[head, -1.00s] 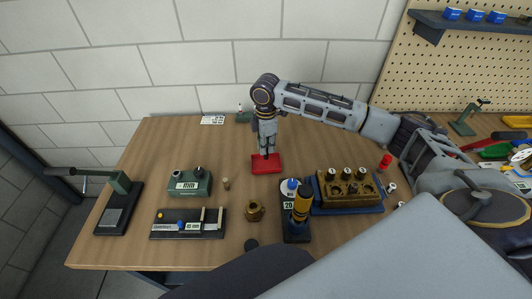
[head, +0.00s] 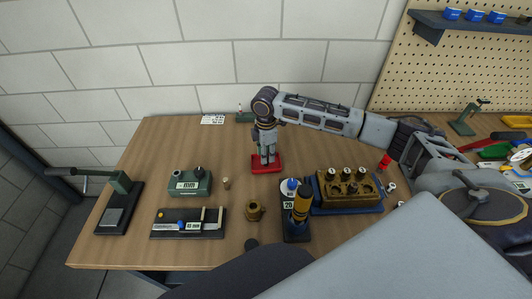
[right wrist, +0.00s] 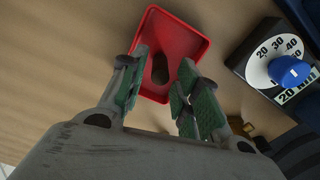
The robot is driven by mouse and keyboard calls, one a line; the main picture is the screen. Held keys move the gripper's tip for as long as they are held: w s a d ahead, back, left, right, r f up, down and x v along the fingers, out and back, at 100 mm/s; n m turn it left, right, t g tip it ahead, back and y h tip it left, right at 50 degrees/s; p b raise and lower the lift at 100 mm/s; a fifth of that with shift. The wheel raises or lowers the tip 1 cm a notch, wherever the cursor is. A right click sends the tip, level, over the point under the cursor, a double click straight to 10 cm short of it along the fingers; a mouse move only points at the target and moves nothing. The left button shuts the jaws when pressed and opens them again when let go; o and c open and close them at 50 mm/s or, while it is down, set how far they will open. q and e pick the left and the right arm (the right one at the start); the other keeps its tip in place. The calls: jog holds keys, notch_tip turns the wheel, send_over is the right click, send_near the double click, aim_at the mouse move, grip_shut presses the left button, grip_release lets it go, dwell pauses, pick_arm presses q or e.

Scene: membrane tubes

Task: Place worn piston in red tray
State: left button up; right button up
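The red tray (head: 279,168) lies on the table near its back middle. My right gripper (head: 268,160) points down over it. In the right wrist view the two green-padded fingers of my right gripper (right wrist: 160,95) stand apart, one on each side. A small dark rounded shape, apparently the worn piston (right wrist: 160,68), shows between them, inside the walls of the red tray (right wrist: 178,28). The fingers do not appear to press on it. Its details are too dark to make out. My left gripper is not in view.
A brass block (head: 347,190) with several pistons and a dial stand (head: 297,232) are at right front of the tray. A brass nut-like piece (head: 255,211), a green gauge box (head: 189,187) and a black gauge board (head: 188,232) stand to the left. The wall is close behind.

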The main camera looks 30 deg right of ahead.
dwell(0.4)
notch_tip(320, 180, up, 12)
dwell(0.7)
